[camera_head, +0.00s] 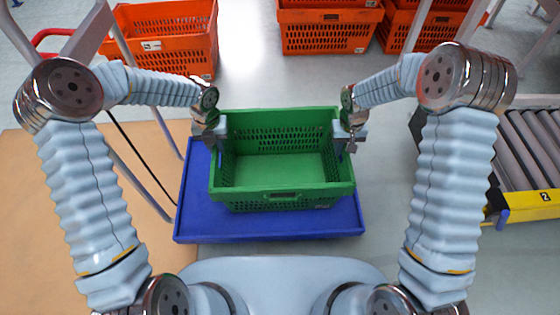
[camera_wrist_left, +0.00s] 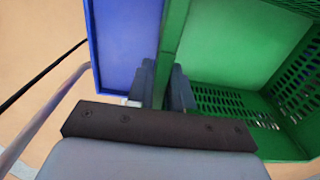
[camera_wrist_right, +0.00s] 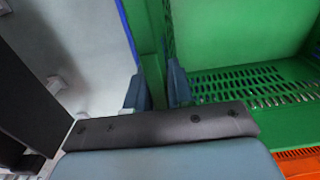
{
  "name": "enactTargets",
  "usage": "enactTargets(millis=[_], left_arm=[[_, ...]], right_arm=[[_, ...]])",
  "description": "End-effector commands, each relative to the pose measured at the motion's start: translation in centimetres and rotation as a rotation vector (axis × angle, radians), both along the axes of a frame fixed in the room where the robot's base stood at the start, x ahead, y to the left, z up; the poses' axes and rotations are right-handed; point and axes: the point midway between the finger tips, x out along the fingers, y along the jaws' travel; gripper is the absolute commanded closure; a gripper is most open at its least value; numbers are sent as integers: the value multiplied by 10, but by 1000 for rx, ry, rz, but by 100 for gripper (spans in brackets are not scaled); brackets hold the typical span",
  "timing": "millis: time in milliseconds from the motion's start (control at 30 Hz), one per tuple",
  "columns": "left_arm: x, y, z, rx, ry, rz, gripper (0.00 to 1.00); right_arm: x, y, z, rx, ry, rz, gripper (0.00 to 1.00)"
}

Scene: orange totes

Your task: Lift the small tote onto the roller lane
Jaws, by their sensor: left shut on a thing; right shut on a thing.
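The small tote is a green, empty, open-topped crate (camera_head: 280,190) with slotted walls. In the head view it is in the middle, over a blue platform (camera_head: 270,226); I cannot tell whether it touches it. My left gripper (camera_head: 219,138) is shut on the tote's left wall; in the left wrist view its fingers (camera_wrist_left: 161,88) straddle the green rim (camera_wrist_left: 178,28). My right gripper (camera_head: 345,138) is shut on the right wall; in the right wrist view its fingers (camera_wrist_right: 160,88) straddle that wall. The roller lane (camera_head: 525,145) has grey rollers and a yellow end, at the right.
Orange totes stand at the back left (camera_head: 165,38) and back middle (camera_head: 328,32), with more at the back right. Grey floor lies between the blue platform and the roller lane, partly behind my right arm. A metal frame with a red handle is at the left.

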Motion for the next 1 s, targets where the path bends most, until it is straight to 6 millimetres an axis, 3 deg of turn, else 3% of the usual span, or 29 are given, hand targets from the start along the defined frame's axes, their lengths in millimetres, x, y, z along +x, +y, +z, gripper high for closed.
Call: enactTargets(millis=[567, 1000], left_arm=[[1, -3, 5, -5, -3, -3, 100], [1, -4, 46, -6, -3, -4, 100]], right_arm=[[0, 3, 5, 4, -2, 4, 100], [0, 4, 46, 4, -2, 4, 100]])
